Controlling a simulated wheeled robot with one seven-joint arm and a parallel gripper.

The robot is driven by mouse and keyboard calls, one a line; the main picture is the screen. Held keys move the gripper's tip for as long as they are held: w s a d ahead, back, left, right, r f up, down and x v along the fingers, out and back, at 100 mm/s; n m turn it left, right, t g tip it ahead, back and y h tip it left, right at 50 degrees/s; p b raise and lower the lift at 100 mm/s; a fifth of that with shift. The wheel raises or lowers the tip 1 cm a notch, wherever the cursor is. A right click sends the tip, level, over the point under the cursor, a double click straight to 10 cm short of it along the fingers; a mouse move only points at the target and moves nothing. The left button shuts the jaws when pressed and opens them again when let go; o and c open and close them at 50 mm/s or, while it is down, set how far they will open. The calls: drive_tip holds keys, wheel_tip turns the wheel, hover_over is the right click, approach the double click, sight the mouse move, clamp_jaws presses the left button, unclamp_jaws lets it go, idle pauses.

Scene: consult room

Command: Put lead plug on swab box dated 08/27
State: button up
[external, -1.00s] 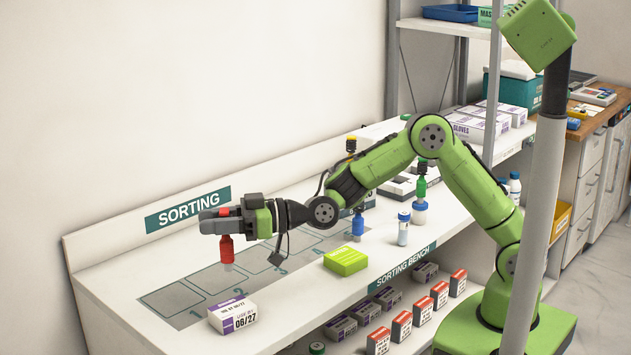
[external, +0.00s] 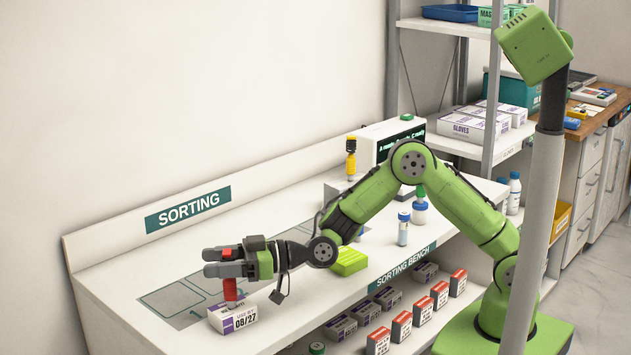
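The white and purple swab box (external: 234,316), marked 08/27, sits on the near edge of the bench towards the left. My gripper (external: 222,262) is directly above it, pointing left, with its fingers shut on the red lead plug (external: 231,289). The plug is upright. Its red top shows between the fingers and its body hangs below them. Its lower end is at the top face of the box; I cannot tell whether it touches or is just above.
A lime-green box (external: 349,261) lies on the bench right of my gripper. A yellow-topped plug (external: 351,158) stands behind my arm, and a white-and-blue vial (external: 403,229) stands right of it. Marked grey squares (external: 172,300) lie behind the swab box. Several small boxes fill the shelf below.

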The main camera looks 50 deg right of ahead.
drive_tip(key=shift+s+d+r, duration=0.15)
drive_tip(key=shift+s+d, duration=0.05)
drive_tip(key=shift+d, duration=0.1)
drive_tip(key=b+v, duration=0.3)
drive_tip(key=v, duration=0.8)
drive_tip(key=shift+s+d, duration=0.1)
